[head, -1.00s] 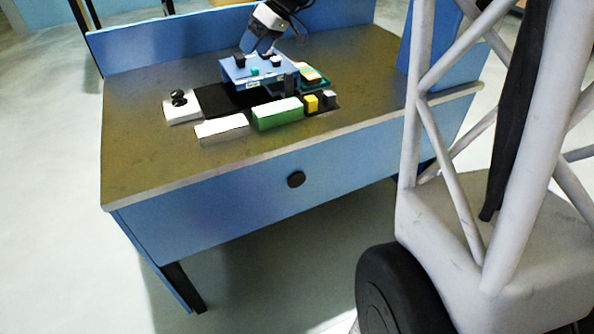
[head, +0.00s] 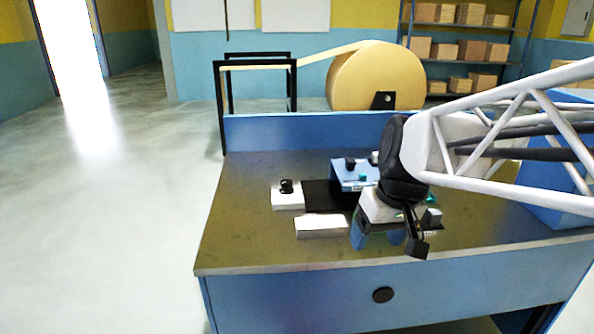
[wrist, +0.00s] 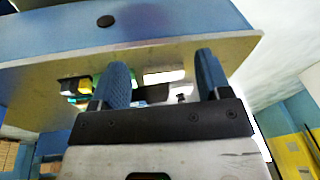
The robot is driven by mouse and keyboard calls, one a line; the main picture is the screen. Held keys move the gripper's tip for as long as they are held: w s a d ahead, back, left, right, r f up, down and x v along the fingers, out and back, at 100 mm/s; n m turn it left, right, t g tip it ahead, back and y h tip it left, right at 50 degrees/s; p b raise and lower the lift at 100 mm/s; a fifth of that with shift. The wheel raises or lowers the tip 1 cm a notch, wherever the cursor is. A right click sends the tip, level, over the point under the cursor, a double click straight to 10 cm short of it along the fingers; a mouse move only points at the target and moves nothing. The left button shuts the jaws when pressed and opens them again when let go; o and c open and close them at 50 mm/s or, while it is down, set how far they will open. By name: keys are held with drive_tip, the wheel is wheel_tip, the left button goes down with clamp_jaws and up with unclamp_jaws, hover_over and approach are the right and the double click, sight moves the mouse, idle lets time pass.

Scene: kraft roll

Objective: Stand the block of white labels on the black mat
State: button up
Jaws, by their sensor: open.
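The block of white labels (head: 322,227) lies flat near the table's front, in front of the black mat (head: 326,196). In the wrist view the white block (wrist: 163,76) shows between and beyond my fingers, and part of the mat (wrist: 156,93) shows there too. My gripper (head: 376,242) is open and empty, its blue fingers pointing down, to the right of the white block in the head view. It also shows in the wrist view (wrist: 161,64). It touches nothing that I can make out. My arm hides things to the right of the block.
A white piece with a black knob (head: 287,197) stands left of the mat. A blue stand (head: 350,176) is behind the mat. A green block (wrist: 98,80) lies near my finger in the wrist view. The table's left side (head: 240,225) is clear.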

drive_tip(key=s+f+m+t+h, duration=0.1)
drive_tip(key=s+f, duration=0.3)
drive_tip(key=s, duration=0.6)
drive_tip(key=shift+s+m+h, duration=0.2)
drive_tip(key=shift+m+h, duration=0.3)
drive_tip(key=shift+c, duration=0.5)
drive_tip(key=w+d+r+n, duration=0.15)
drive_tip(key=w+r, duration=0.25)
drive_tip(key=w, duration=0.5)
drive_tip(key=w+d+r+n, duration=0.1)
drive_tip(key=w+r+n, duration=0.25)
drive_tip(key=w, duration=0.45)
drive_tip(key=n+g, duration=0.3)
drive_tip(key=n, duration=0.9)
hover_over(377, 153)
drive_tip(key=f, duration=0.5)
drive_tip(key=shift+s+a, duration=0.25)
drive_tip(key=shift+s, duration=0.05)
drive_tip(key=shift+w+d+f, duration=0.35)
drive_tip(key=shift+w, duration=0.15)
